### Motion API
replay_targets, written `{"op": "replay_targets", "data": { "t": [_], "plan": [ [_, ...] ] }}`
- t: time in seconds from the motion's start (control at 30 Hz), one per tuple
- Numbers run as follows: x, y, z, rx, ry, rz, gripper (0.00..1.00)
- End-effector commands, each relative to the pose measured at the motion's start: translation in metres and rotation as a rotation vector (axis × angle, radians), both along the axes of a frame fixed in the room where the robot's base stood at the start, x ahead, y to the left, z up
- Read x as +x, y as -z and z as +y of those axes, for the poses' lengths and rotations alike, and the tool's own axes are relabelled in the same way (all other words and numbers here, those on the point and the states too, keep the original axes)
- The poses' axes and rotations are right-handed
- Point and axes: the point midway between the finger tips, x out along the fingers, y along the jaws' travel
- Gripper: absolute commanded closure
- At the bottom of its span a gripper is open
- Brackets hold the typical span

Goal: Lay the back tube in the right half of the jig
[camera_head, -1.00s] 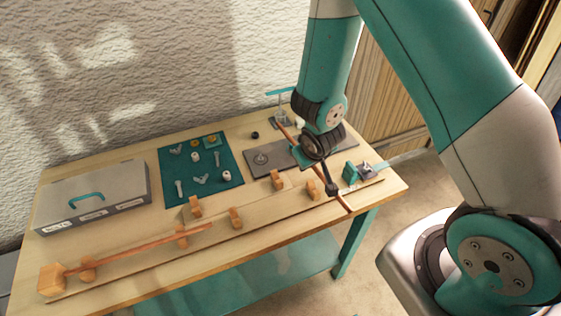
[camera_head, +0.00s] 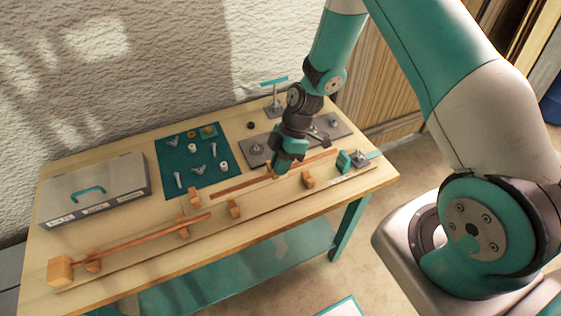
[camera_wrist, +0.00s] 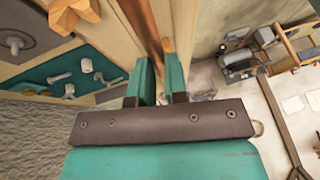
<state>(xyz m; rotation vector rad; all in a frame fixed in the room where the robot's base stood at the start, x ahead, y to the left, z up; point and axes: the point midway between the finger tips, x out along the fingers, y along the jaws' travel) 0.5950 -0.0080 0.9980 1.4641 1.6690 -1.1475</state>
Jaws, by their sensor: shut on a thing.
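The back tube, a thin reddish-brown lath (camera_head: 236,187), is held by my gripper (camera_head: 279,173) near its middle. It runs lengthwise over the right half of the jig (camera_head: 262,213), its left end close to a wooden block (camera_head: 195,197). I cannot tell whether it touches the blocks below. In the wrist view the tube (camera_wrist: 143,22) passes between the two green fingers of my gripper (camera_wrist: 160,72). Another tube (camera_head: 140,238) lies across blocks in the jig's left half, against an end block (camera_head: 60,271).
Right-half blocks stand at the front (camera_head: 235,209) and right (camera_head: 308,180). A green clamp (camera_head: 344,161) sits at the jig's right end. Behind are a green mat (camera_head: 205,174) with hardware, a grey plate (camera_head: 256,157) and a metal case (camera_head: 95,190).

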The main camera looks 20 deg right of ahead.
Motion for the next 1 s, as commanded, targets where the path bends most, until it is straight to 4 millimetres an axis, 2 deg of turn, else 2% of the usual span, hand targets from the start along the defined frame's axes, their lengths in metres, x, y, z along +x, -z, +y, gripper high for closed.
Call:
{"op": "replay_targets", "data": {
  "t": [0.5, 0.67, 1.0],
  "plan": [
    [0.0, 0.055, 0.0, -0.001, 0.004, 0.0, 1.0],
    [0.0, 0.061, 0.0, -0.001, 0.005, -0.001, 1.0],
    [0.0, 0.06, 0.0, -0.001, 0.005, -0.001, 1.0]
  ]
}}
